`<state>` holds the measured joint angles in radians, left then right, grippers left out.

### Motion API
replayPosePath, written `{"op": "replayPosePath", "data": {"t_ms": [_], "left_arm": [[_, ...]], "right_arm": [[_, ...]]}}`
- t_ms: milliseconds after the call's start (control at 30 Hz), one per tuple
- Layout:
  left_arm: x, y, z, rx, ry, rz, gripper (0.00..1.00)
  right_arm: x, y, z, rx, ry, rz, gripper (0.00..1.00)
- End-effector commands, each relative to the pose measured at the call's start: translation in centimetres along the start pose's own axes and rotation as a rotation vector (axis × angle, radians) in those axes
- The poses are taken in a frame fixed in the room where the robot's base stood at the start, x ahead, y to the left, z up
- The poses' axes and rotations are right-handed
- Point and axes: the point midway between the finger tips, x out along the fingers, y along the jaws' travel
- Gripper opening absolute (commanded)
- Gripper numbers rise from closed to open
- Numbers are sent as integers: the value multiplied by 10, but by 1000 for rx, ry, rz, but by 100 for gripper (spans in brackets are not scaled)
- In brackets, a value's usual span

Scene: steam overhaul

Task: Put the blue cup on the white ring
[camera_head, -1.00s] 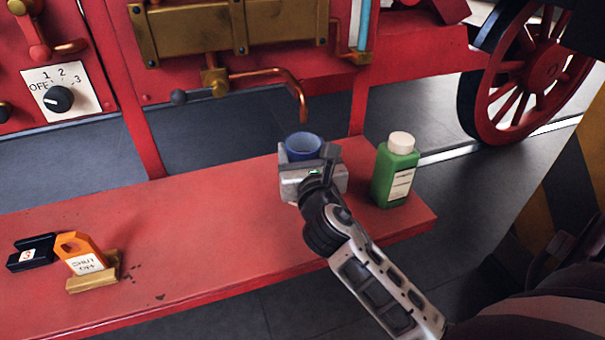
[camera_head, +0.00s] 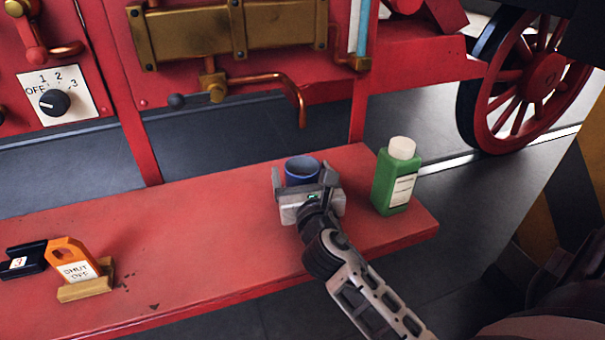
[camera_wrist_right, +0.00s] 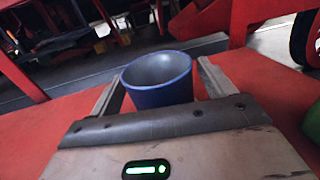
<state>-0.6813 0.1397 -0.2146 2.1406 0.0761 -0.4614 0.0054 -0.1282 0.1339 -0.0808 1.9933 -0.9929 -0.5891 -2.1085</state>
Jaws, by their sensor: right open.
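The blue cup (camera_head: 302,171) stands upright on the red bench (camera_head: 200,240), under the end of a copper pipe. My right gripper (camera_head: 306,178) is open, with a finger on either side of the cup. In the right wrist view the cup (camera_wrist_right: 158,80) sits between the two fingers (camera_wrist_right: 160,88), with a gap visible at the right finger. The gripper body hides the cup's lower part in the head view. No white ring can be made out in these frames. My left gripper is not in view.
A green bottle with a white cap (camera_head: 396,175) stands close to the right of my gripper. An orange shut-off piece (camera_head: 75,262) in a wooden holder and a black piece (camera_head: 24,262) lie at the left. The copper pipe (camera_head: 290,90) hangs above the cup. The bench's middle is clear.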

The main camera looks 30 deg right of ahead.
Motion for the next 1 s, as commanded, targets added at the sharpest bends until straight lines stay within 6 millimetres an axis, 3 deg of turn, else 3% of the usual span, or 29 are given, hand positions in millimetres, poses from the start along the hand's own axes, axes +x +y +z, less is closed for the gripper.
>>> {"op": "replayPosePath", "data": {"t_ms": [133, 233, 700, 1000], "left_arm": [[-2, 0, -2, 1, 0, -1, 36], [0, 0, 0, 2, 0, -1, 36], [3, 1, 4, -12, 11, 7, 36], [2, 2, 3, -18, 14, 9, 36]], "right_arm": [[-1, 0, 4, 0, 0, 0, 82], [-14, 0, 1, -1, 2, 1, 82], [-106, 0, 0, 2, 2, 0, 82], [-120, 0, 3, 1, -1, -1, 82]]}}
